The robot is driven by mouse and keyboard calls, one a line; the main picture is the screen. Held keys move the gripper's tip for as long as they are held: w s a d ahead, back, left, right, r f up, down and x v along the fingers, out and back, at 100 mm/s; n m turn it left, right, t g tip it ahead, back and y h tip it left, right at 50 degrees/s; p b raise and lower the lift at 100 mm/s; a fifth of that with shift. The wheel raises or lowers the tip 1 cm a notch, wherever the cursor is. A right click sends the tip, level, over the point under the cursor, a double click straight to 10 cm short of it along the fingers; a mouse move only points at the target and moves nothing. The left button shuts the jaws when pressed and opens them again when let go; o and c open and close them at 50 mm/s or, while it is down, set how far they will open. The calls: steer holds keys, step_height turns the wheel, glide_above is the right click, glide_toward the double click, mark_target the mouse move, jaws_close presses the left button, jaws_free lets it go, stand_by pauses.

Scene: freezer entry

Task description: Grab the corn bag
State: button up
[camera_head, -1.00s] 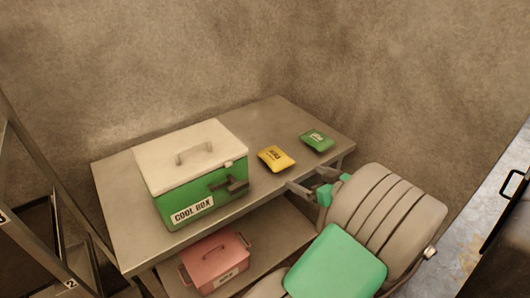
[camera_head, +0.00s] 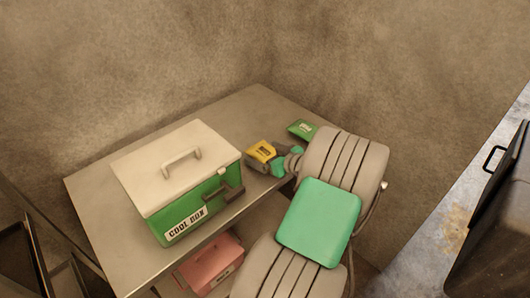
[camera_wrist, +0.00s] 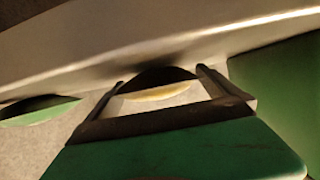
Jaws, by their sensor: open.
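The yellow bag (camera_head: 261,149), which looks like the corn bag though its label is too small to read, lies on the grey table near its right front part. My gripper (camera_head: 264,160) is at the bag, with its fingers open on either side of it. In the wrist view the bag (camera_wrist: 155,92) shows as a yellow sliver between the two dark fingers of my gripper (camera_wrist: 160,78). I cannot tell whether the fingers touch it. Part of the bag is hidden by the gripper.
A green bag (camera_head: 302,129) lies behind and right of the yellow bag. A green cool box (camera_head: 185,217) with a white lid stands left on the table (camera_head: 100,188). A pink box (camera_head: 210,265) sits on the lower shelf. A wall rises behind.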

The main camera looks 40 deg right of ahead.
steer(key=c, duration=1.7)
